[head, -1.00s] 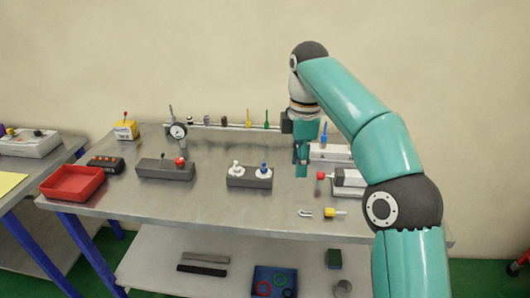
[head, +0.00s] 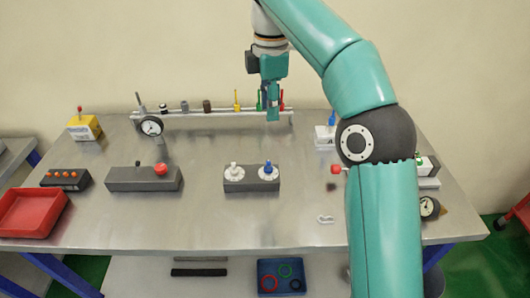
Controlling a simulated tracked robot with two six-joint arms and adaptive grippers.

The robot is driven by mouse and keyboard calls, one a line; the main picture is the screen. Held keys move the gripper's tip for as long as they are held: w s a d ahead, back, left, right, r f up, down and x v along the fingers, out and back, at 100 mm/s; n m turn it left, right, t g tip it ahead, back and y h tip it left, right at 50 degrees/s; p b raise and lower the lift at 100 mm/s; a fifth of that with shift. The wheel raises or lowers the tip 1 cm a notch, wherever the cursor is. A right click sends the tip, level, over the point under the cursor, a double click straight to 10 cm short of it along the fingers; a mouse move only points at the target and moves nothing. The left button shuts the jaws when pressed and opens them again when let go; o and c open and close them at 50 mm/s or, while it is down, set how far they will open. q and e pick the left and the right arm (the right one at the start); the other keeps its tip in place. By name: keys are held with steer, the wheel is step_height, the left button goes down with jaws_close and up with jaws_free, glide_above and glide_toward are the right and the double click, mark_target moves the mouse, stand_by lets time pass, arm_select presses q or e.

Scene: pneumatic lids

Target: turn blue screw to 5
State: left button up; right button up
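The blue screw (head: 267,167) stands on a white dial at the right end of a dark grey block (head: 249,187) on the metal table. A white screw (head: 233,168) on a similar white dial stands to its left. The dial numbers are too small to read. My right gripper (head: 272,114) hangs fingers down, above the blue screw in the picture and apart from it, in front of the rail's right part. Nothing shows in it, but its opening cannot be made out. My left gripper is not in view.
Behind the block runs a rail (head: 205,113) with a gauge (head: 151,126) and several coloured tools. A grey block with a red knob (head: 161,169) stands left, a red tray (head: 33,212) far left. My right arm covers part of the right side. The table's front middle is clear.

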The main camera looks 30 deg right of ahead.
mark_target(269, 162)
steer(key=f+b, duration=0.2)
steer(key=f, duration=0.5)
steer(key=f+b, duration=0.3)
steer(key=f, duration=0.4)
steer(key=shift+w+f, duration=0.2)
steer(key=shift+f, duration=0.8)
steer(key=shift+s, duration=0.1)
jaws_close()
steer(key=shift+d, duration=0.2)
steer(key=shift+a, duration=0.15)
